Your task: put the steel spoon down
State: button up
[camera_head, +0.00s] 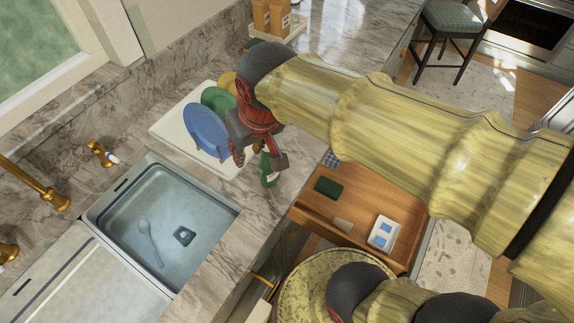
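The steel spoon (150,242) lies in the sink basin (122,211), on its floor left of the drain. Nothing touches it from above. My gripper (257,161) is up and to the right of the sink, over the counter near the dish rack. Its two dark fingers look spread apart, and I see no spoon between them. A small green item (267,172) shows just below and between the fingers; I cannot tell whether it touches them.
A white rack (168,128) holds a blue plate (205,129), a green plate (217,100) and a yellow one. A brass faucet (42,188) stands left of the sink. An open wooden drawer (340,215) sticks out at right.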

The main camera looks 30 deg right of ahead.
jog(key=s+d+t, duration=0.1)
jog(key=s+d, duration=0.4)
jog(key=s, duration=0.3)
jog(key=shift+d+f+h, duration=0.25)
jog(key=shift+h, duration=0.05)
